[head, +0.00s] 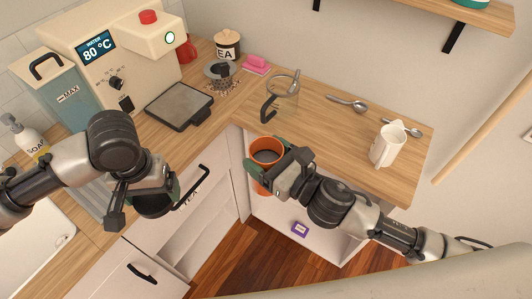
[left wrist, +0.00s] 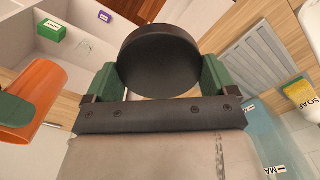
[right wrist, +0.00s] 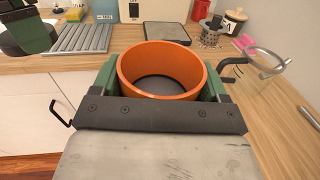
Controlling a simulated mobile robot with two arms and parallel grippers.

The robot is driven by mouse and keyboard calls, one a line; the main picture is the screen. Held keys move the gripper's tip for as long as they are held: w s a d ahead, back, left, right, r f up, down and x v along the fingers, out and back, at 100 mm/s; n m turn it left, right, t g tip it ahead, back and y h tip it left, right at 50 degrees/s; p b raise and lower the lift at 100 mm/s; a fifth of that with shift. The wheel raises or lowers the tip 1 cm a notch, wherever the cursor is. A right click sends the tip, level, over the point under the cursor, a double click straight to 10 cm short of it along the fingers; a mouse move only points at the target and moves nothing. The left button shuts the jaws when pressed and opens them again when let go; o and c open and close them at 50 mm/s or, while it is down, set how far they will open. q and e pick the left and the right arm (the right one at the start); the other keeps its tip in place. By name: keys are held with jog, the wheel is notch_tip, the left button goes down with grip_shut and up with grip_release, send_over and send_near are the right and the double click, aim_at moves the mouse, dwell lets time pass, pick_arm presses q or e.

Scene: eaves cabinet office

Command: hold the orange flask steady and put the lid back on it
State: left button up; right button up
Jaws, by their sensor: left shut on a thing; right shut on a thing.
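The orange flask (head: 266,143) is open at the top, and its dark inside shows in the right wrist view (right wrist: 162,58). My right gripper (head: 276,160) is shut on the flask's sides and holds it roughly upright off the counter, in front of its edge. A round black lid (left wrist: 158,62) is clamped between the green fingers of my left gripper (head: 150,192). The lid is apart from the flask, to its left in the head view; my gripper partly hides it there. The flask also shows at the left edge of the left wrist view (left wrist: 36,88).
The counter's front edge and cabinets lie close behind both grippers. Open space lies between the grippers.

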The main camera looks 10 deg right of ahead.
pick_arm(q)
jog(key=w+d+r+m, duration=0.1)
jog(key=w+d+r, duration=0.2)
jog(key=d, duration=0.4)
jog(key=w+d+r+m, duration=0.2)
jog(key=w+d+r, duration=0.1)
jog(key=d, duration=0.3)
jog(key=m, duration=0.2)
send_near(267, 143)
jog(key=s, duration=0.2)
jog(key=shift+s+a+r, duration=0.1)
jog(key=shift+s+r, duration=0.05)
jog(key=shift+s, duration=0.2)
jog(key=shift+f, duration=2)
jog(key=shift+s, duration=0.1)
jog(key=shift+f, duration=0.9)
jog(key=shift+a+f, duration=0.1)
jog(key=shift+f, duration=0.05)
jog(key=shift+f, duration=0.25)
jog(key=shift+c, duration=0.3)
